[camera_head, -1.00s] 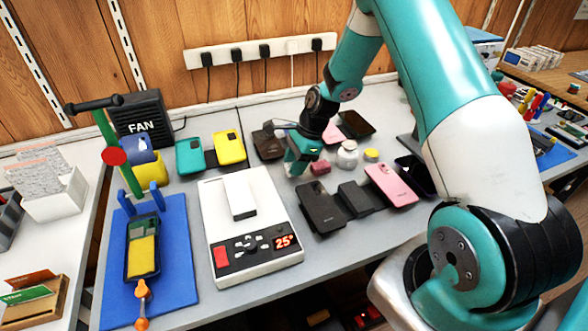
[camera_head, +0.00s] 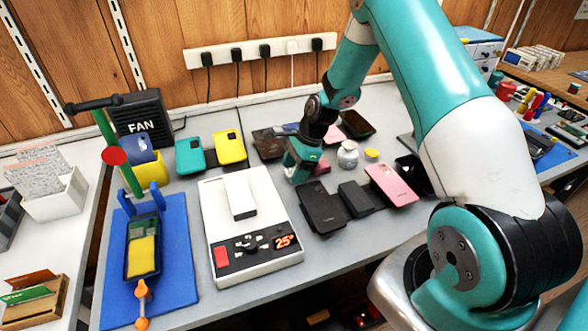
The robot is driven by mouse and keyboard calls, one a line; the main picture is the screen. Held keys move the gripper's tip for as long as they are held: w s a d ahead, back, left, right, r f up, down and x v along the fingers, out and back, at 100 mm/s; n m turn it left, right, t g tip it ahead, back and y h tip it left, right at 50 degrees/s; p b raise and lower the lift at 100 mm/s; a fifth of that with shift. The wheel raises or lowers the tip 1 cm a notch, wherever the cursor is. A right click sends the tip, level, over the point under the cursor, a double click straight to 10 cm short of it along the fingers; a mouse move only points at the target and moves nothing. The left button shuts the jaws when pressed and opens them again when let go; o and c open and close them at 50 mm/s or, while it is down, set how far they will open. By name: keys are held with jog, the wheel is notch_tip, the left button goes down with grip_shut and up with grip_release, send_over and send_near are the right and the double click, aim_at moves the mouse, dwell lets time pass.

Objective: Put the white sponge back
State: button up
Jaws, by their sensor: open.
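I cannot make out a white sponge for certain. A white slab (camera_head: 239,195) lies on the white heating station (camera_head: 275,218), but I cannot tell whether it is a phone or a sponge. My gripper (camera_head: 298,177) is open and points down, low over the table between the heating station and the phones. The small spot under its fingers is hidden by the gripper itself. A small dark red object (camera_head: 321,168) sits just right of the gripper, partly covered by it. A white jar (camera_head: 347,155) and a yellow lid (camera_head: 371,154) stand farther right.
Teal (camera_head: 189,156) and yellow (camera_head: 230,147) phones lie behind the heating station. A blue mat (camera_head: 178,235) with a phone clamp is at left.

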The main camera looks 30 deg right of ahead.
jog(key=w+v, duration=0.1)
jog(key=v, duration=1.1)
jog(key=s+a+r+n, duration=0.4)
jog(key=a+r+n, duration=0.2)
jog(key=a, duration=0.2)
jog(key=s+a+r+n, duration=0.5)
jog(key=s+a+n, duration=0.2)
jog(key=s+n, duration=0.3)
jog(key=s+a+r+n, duration=0.5)
jog(key=s+a+n, duration=0.3)
jog(key=s+n, duration=0.3)
jog(key=s, duration=0.3)
jog(key=shift+a+g, duration=0.2)
jog(key=shift+g, duration=0.2)
jog(key=shift+w, duration=0.1)
